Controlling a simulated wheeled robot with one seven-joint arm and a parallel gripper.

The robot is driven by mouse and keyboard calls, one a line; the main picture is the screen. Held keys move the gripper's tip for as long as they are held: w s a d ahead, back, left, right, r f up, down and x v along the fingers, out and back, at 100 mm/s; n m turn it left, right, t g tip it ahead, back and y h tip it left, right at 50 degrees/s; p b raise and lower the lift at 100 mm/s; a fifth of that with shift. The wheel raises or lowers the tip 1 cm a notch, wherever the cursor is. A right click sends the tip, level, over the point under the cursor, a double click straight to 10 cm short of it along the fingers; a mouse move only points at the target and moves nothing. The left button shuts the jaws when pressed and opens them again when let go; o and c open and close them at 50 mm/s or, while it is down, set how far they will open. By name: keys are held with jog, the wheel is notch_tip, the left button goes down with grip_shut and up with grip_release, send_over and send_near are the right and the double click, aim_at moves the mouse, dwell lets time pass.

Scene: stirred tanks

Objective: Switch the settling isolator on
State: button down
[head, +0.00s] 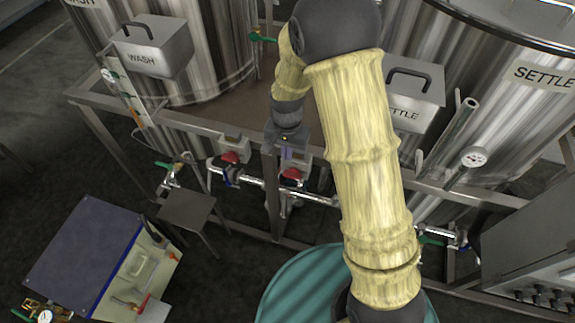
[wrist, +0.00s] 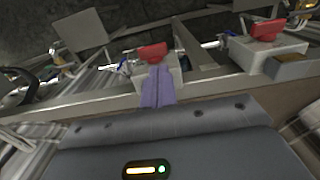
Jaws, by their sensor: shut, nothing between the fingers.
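Two grey isolator boxes with red handles sit on the frame rail. The one on the SETTLE side, which I take as the settling isolator, has its red handle (head: 292,173) just below my gripper (head: 288,153) in the head view. In the wrist view its red handle (wrist: 152,51) is just beyond the tips of my gripper (wrist: 158,70). The purple fingers are together and empty, overlapping the box front in the picture; I cannot tell if they touch it. The other isolator's red handle (head: 232,156) is to the left, and at right in the wrist view (wrist: 267,29).
The WASH tank (head: 205,50) and SETTLE tank (head: 490,85) stand behind the rail. Pipes with valves (head: 250,182) run below the boxes. A teal drum (head: 290,290), a small stool (head: 187,208) and a blue-topped cabinet (head: 85,255) stand in front.

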aim_at(287, 174)
jog(key=f+p, duration=0.2)
jog(key=f, duration=0.4)
jog(key=shift+s+f, duration=0.2)
jog(key=shift+w+f+p, duration=0.15)
jog(key=shift+f+p, duration=0.25)
jog(key=shift+f, duration=0.35)
jog(key=shift+w, duration=0.1)
jog(key=shift+a, duration=0.1)
